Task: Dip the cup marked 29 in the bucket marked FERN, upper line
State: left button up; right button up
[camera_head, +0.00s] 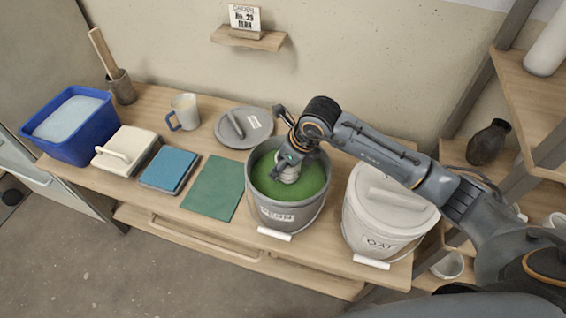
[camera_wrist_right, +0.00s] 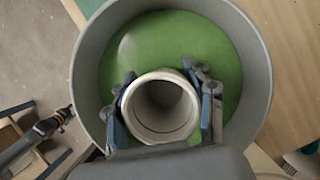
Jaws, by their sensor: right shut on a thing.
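The grey bucket marked FERN (camera_head: 277,214) stands open on the bench, filled with green glaze (camera_head: 305,186). My right gripper (camera_head: 287,163) reaches down inside its rim and is shut on a pale cup (camera_head: 290,175). In the right wrist view, the fingers of my right gripper (camera_wrist_right: 165,110) hold opposite sides of the cup (camera_wrist_right: 160,107), its round mouth facing the camera. Green glaze (camera_wrist_right: 165,50) lies around it. I cannot tell how deep the cup's lower part sits in it. No number or line shows on the cup.
A lidded white bucket marked OAT (camera_head: 385,225) stands close right. A grey lid (camera_head: 243,127) lies behind FERN. Left are a green mat (camera_head: 213,188), blue sponge (camera_head: 170,169), mug (camera_head: 184,112), white handled block (camera_head: 126,150) and blue tub (camera_head: 70,125).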

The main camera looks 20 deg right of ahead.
aim_at(283, 176)
jog(key=shift+f+b, duration=2.1)
jog(key=shift+f, duration=0.55)
dwell(0.8)
notch_tip(283, 176, up, 6)
jog(key=p, duration=0.3)
jog(key=shift+r+p, duration=0.2)
jog(key=shift+p, duration=0.1)
jog(key=shift+r, duration=0.4)
dwell(1.3)
notch_tip(283, 176, up, 8)
jog(key=p, duration=0.4)
jog(key=shift+f, duration=0.2)
